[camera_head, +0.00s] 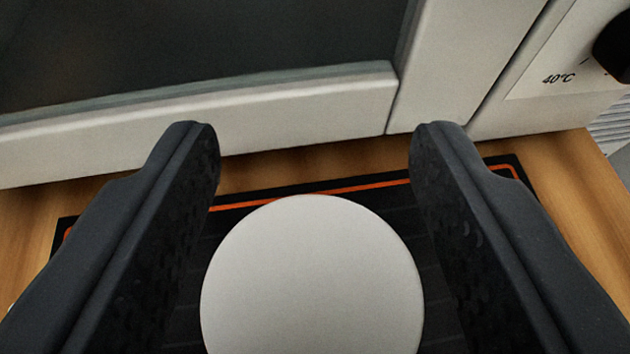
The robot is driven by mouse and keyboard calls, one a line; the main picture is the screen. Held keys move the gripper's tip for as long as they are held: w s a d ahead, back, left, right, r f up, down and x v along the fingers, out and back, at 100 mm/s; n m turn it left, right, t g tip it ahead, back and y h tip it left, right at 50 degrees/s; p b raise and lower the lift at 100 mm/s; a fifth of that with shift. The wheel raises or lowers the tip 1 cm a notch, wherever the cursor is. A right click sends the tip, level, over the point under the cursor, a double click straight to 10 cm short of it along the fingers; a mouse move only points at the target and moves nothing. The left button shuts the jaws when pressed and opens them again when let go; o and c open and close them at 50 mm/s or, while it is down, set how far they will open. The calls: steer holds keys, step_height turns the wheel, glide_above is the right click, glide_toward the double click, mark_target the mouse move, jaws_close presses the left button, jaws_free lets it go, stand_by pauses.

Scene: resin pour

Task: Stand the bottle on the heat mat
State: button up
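My gripper (315,150) is open, with one dark finger at the left and one at the right. Between and below the fingers is a pale grey round top (312,280), seen from above, which looks like the bottle's cap. Strips of mat show between this top and both fingers, so they appear apart. The bottle's body is hidden under the top. The black heat mat (510,178) with an orange border line lies on the wooden surface beneath. The round top appears over the mat; I cannot tell whether the bottle's base touches it.
A white appliance (300,108) with a dark window (200,45) stands just behind the mat. Its panel at the upper right carries a black knob (614,45) and a "40°C" mark. Bare wood (575,165) shows at the right, ending at an edge.

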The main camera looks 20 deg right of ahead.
steer(key=shift+s+r, duration=0.1)
steer(key=shift+r, duration=0.05)
steer(key=v, duration=1.1)
steer(key=shift+s+a, duration=0.25)
steer(key=shift+s, duration=0.1)
steer(key=shift+r, duration=0.1)
steer(key=w+a+r+n+t+y, duration=0.1)
steer(key=w+a+r, duration=0.1)
steer(key=a+r, duration=0.65)
steer(key=w+a+r+n+t+y, duration=0.1)
steer(key=a+r+y, duration=0.15)
steer(key=r, duration=1.05)
steer(key=s+a+r+n, duration=0.1)
steer(key=s+a+r, duration=0.2)
steer(key=r, duration=0.5)
steer(key=s+a+r+n+y, duration=0.1)
steer(key=s+a+r, duration=0.2)
steer(key=s+r, duration=0.3)
steer(key=s+a+r+n+t+y, duration=0.1)
steer(key=s+a+r, duration=0.2)
steer(key=r, duration=0.8)
steer(key=shift+s+a+r, duration=0.15)
steer(key=shift+s+a, duration=0.2)
steer(key=shift+s, duration=0.85)
